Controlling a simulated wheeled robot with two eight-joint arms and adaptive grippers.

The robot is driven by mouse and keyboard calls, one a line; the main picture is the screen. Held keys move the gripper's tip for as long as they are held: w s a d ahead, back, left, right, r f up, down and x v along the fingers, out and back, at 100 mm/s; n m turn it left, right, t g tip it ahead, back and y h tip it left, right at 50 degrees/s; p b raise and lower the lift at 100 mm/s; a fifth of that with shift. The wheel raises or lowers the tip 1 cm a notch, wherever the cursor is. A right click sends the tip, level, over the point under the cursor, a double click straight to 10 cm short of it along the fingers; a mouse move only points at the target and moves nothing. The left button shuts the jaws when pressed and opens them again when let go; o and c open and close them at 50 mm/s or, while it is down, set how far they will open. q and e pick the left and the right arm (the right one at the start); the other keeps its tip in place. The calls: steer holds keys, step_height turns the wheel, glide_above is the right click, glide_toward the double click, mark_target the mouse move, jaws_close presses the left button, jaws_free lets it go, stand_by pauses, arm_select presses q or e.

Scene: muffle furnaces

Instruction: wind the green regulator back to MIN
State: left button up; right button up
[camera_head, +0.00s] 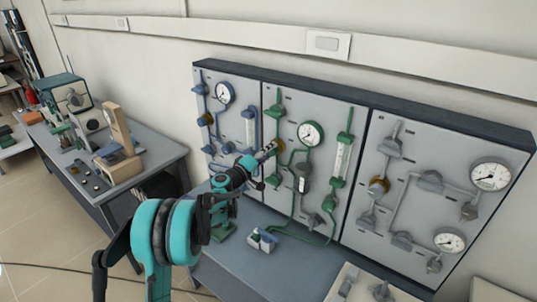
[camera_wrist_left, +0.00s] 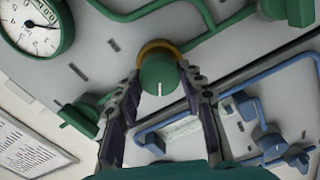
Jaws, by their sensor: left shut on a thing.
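The green regulator (camera_wrist_left: 158,74) is a round green knob with a white mark and a brass ring behind it, on the middle grey panel. In the left wrist view its white mark points down the picture. My left gripper (camera_wrist_left: 160,88) is shut on the knob, one finger on each side. In the head view my left gripper (camera_head: 262,156) reaches the left part of the middle panel and hides most of the knob. The green-rimmed gauge (camera_head: 310,134) is up and right of it; the wrist view shows it too (camera_wrist_left: 36,24). The MIN marking cannot be made out. My right gripper is not in view.
A blue-piped panel (camera_head: 226,122) stands to the left and a grey-piped panel (camera_head: 440,190) to the right. Green pipes and valves (camera_head: 341,160) lie close to the gripper. A small block with knobs (camera_head: 262,241) sits on the bench below. A side table (camera_head: 150,158) holds instruments.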

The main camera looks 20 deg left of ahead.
arm_select(q)
steer(key=n, duration=0.6)
steer(key=shift+b, duration=0.4)
steer(key=shift+f+n, duration=0.1)
steer(key=shift+n, duration=0.2)
steer(key=o, duration=1.2)
steer(key=shift+c, duration=0.2)
steer(key=v, duration=1.2)
